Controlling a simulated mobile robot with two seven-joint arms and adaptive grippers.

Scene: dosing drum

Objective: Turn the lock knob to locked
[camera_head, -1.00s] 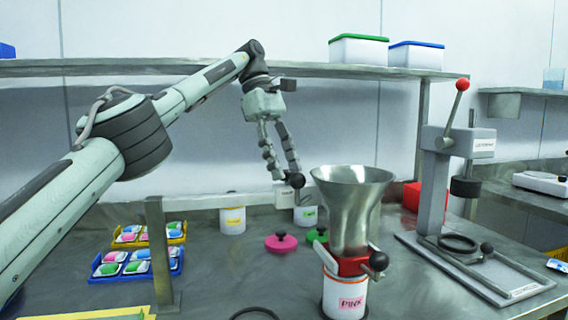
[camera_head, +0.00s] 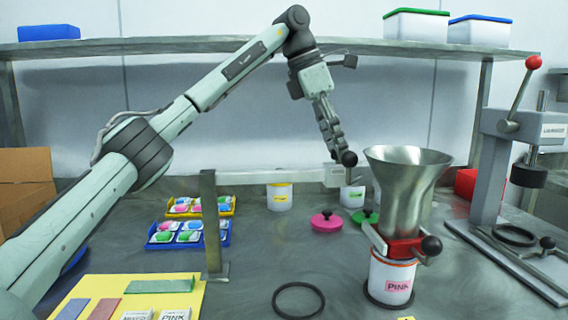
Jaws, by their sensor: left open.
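A round black knob (camera_head: 349,158) shows at the arm's right end. My left gripper (camera_head: 338,150) points down from above with its fingertips at this knob. It is seen nearly edge-on, and I cannot tell whether it touches the knob. A second black knob (camera_head: 431,245) sticks out from the red collar (camera_head: 398,248) under the steel funnel (camera_head: 408,195), on the white drum labelled PINK (camera_head: 390,281). No lock marking is legible on either knob. My right gripper is out of view.
A lever press (camera_head: 495,170) stands at right. Pink (camera_head: 326,222) and green (camera_head: 364,216) lids lie behind the drum. Small trays (camera_head: 205,242), a yellow mat (camera_head: 90,286) and a black ring (camera_head: 298,300) are at left and front. A shelf (camera_head: 250,45) runs behind my left arm.

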